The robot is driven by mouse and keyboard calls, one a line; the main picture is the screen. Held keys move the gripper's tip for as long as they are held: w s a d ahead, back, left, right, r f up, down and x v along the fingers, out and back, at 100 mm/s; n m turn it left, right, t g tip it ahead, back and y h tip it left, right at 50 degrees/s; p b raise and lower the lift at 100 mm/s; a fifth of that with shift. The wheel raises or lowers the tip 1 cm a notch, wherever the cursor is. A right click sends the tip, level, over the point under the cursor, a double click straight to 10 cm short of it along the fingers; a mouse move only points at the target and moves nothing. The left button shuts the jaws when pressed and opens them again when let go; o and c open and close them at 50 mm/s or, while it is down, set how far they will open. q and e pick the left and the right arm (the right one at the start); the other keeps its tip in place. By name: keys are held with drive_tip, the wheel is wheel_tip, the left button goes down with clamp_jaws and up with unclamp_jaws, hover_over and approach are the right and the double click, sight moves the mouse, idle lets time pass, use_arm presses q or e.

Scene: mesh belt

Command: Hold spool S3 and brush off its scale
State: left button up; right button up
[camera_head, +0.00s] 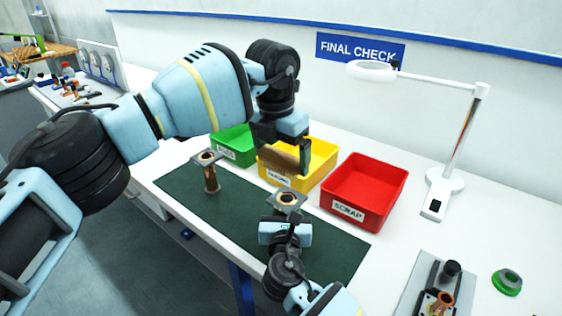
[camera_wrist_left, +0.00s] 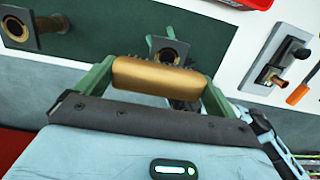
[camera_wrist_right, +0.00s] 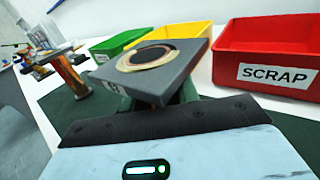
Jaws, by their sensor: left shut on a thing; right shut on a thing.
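My left gripper (camera_head: 283,150) is shut on a brush with a tan wooden handle (camera_wrist_left: 155,76). The brush is above the mat, and its dark bristles are mostly hidden in the left wrist view. My right gripper (camera_head: 286,222) is shut on a spool with a grey square flange (camera_wrist_right: 155,70) and a copper-coloured ring around a dark bore. This spool also shows just beyond the brush in the left wrist view (camera_wrist_left: 168,48). Its flange is tilted in the right wrist view, and its label is too small to read surely. I cannot tell whether the bristles touch it.
Another spool (camera_head: 207,172) stands upright on the dark green mat (camera_head: 180,190). Green (camera_head: 234,145), yellow (camera_head: 318,170) and red SCRAP (camera_head: 365,190) bins line the back. A magnifier lamp (camera_head: 445,180), a fixture (camera_head: 435,290) and a green round object (camera_head: 507,282) are right.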

idle(0.4)
drive_tip(key=o, duration=1.2)
drive_tip(key=s, duration=1.2)
drive_tip(key=shift+a, duration=0.25)
